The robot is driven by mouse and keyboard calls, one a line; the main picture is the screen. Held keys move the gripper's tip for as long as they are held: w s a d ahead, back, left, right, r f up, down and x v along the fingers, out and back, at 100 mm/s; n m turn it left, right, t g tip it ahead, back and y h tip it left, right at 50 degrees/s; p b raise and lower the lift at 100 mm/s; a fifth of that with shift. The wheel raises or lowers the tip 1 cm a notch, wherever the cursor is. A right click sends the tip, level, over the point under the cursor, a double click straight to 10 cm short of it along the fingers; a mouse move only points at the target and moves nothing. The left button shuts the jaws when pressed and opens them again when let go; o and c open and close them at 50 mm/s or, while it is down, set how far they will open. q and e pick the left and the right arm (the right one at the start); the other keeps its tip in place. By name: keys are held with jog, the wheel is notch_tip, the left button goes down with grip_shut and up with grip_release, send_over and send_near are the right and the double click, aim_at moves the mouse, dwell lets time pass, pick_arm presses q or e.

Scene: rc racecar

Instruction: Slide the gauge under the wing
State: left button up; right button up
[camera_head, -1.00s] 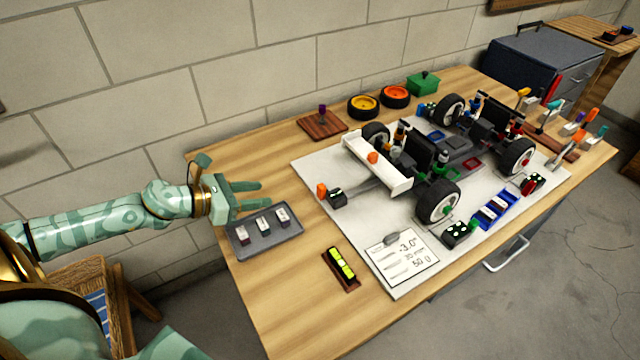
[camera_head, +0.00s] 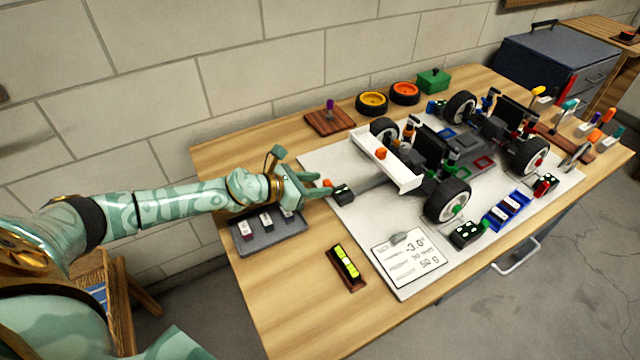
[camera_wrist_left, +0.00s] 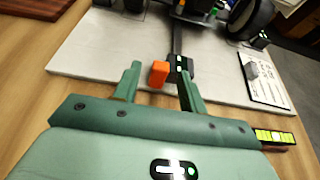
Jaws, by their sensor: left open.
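The gauge is a black block (camera_head: 343,195) with a small display, an orange grip (camera_head: 327,183) and a grey bar (camera_head: 372,187). It lies on the white board (camera_head: 415,207) behind the racecar's white wing (camera_head: 382,160). The bar points toward the car; its far end passes behind the wing in the head view. My left gripper (camera_head: 312,187) is open at the board's near-left edge. In the left wrist view, the orange grip (camera_wrist_left: 158,74) shows between and just ahead of the fingers (camera_wrist_left: 160,83), with no clear contact. My right gripper is not in view.
A grey tray (camera_head: 268,240) with small blocks lies below my left wrist. A yellow level (camera_head: 344,268) and a spec card (camera_head: 408,252) lie nearer the front. A wooden block with a purple knob (camera_head: 330,120) and loose wheels (camera_head: 372,103) stand behind.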

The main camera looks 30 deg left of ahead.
pick_arm(q)
jog(key=shift+w+d+f, duration=0.2)
jog(key=shift+w+d, duration=0.05)
jog(key=shift+w, duration=0.2)
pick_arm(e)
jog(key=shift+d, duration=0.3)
pick_arm(q)
grip_shut()
jog(key=shift+w+d, duration=0.45)
jog(key=shift+w, duration=0.3)
jog(key=shift+w+d, duration=0.4)
jog(key=shift+w, duration=0.35)
jog(key=shift+r, duration=0.1)
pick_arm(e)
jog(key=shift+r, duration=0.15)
